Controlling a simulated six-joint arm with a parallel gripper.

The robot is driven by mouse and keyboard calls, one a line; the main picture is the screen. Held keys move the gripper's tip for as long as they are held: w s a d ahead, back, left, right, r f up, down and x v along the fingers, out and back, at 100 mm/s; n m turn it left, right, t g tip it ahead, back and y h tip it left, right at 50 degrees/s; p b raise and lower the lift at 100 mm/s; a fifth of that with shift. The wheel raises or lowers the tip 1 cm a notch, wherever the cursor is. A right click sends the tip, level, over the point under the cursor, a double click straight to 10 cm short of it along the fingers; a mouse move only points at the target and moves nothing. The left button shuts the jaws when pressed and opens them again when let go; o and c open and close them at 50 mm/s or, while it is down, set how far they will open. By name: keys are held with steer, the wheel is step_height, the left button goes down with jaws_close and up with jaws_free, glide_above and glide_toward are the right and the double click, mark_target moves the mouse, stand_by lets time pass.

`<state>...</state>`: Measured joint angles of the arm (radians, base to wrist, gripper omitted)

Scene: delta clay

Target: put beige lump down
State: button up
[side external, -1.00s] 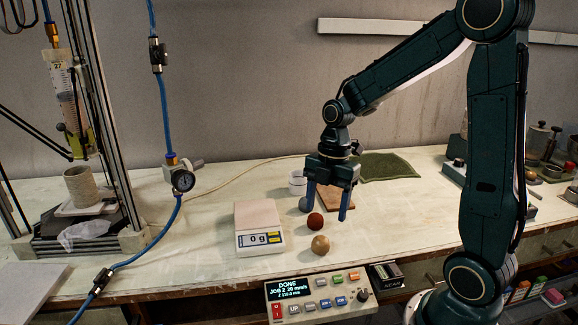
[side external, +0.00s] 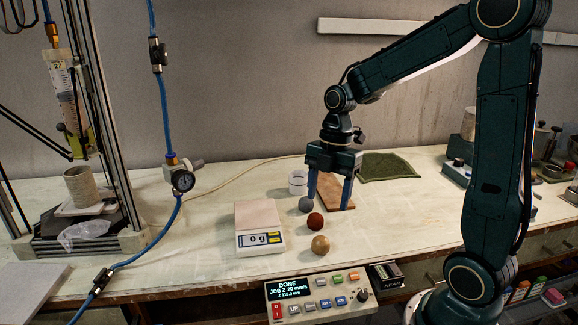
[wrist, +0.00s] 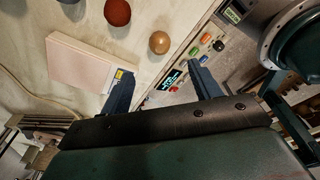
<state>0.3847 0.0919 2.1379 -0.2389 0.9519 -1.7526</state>
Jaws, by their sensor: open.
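The beige lump (side external: 320,244) is a round ball resting on the pale table, in front of the scale's right side. It also shows in the wrist view (wrist: 159,42), beyond the fingertips and apart from them. My gripper (side external: 328,202) is open and empty, with its blue fingers pointing down behind the lumps. Both fingers show in the wrist view (wrist: 158,72), spread with nothing between them. A red-brown lump (side external: 315,221) and a grey lump (side external: 306,204) lie behind the beige one in a row. The grey lump is close to my left finger; I cannot tell whether they touch.
A scale (side external: 260,241) reading 0 g stands left of the lumps, its pan (side external: 257,213) empty. A white cup (side external: 298,181), a brown board (side external: 333,184) and a green cloth (side external: 388,166) are behind. A control box (side external: 318,295) sits at the front edge.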

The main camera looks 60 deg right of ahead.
steer(key=s+a+r+m+t, duration=0.2)
steer(key=s+a+r+m, duration=0.2)
steer(key=m, duration=0.5)
steer(key=s+a+r+m+t+h, duration=0.1)
steer(key=s+a+r+m+t, duration=0.2)
steer(key=s+m, duration=0.5)
steer(key=shift+s+a+r+m+t+h, duration=0.3)
steer(key=shift+s+a+r+m, duration=0.15)
steer(key=shift+r, duration=0.4)
